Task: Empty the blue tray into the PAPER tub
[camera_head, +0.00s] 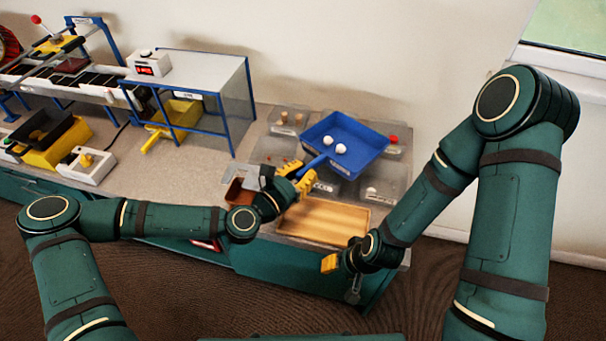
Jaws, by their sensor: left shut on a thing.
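The blue tray (362,136) is over the grey tubs at the right end of the counter, and two white balls (335,145) lie in it. My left gripper (302,174) is shut on the tray's handle at its near left side. Whether the tray is level or touches the tubs below, I cannot tell. A tub at the right (388,204) has a white ball in it. Tub labels are too small to read, so I cannot tell which is PAPER. My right gripper (331,263) is by the counter's front edge, away from the tray; its jaw opening is unclear.
A wooden tray (325,220) lies in front of the tubs, with a brown container (238,194) to its left. Another tub (289,121) holds small tan pieces. A blue-framed grey cabinet (200,85) stands left. The counter between holds free room.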

